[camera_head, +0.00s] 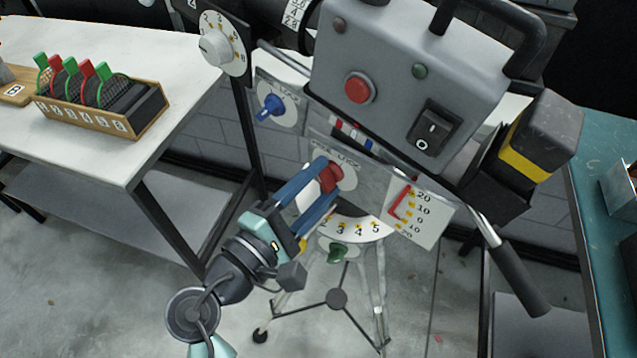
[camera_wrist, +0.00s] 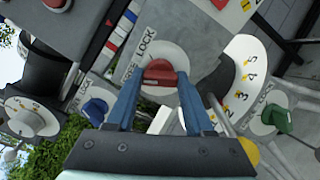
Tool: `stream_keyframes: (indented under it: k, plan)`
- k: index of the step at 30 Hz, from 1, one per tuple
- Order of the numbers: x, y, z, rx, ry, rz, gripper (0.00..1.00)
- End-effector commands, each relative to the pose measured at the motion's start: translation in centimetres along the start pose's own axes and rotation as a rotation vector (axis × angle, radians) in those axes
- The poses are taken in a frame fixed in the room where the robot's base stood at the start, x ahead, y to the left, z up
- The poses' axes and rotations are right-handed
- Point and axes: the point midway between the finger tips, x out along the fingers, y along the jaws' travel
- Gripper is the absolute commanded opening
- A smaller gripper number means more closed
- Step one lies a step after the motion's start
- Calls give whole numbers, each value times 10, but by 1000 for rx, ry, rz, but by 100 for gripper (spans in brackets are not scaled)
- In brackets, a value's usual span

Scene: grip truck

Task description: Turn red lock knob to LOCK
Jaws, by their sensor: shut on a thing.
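The red lock knob (camera_head: 331,177) sits on a pale round dial plate on a grey panel below the camera body. In the wrist view the red knob (camera_wrist: 160,74) is between the tips of my blue fingers, and its plate (camera_wrist: 152,54) reads LOCK at the upper side and another word, partly hidden, at the left. My gripper (camera_head: 322,182) is shut on the knob, reaching in from the lower left. It also shows in the wrist view (camera_wrist: 158,80). The knob's bar lies roughly across the wrist picture; its exact pointing direction cannot be told.
A blue knob (camera_head: 270,106) is up and left, a green knob (camera_head: 337,251) below. A numbered dial (camera_head: 362,228) and a red-marked scale plate (camera_head: 417,212) lie close at right. The grey camera box (camera_head: 405,70) overhangs. A white table (camera_head: 60,130) stands left.

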Motion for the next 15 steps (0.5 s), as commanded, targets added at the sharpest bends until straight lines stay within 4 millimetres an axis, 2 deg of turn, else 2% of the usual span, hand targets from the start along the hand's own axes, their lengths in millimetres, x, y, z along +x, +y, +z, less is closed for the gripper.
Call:
stream_keyframes:
  k: [15]
  plan:
    - [0,-4,-2,451,-1,0,0]
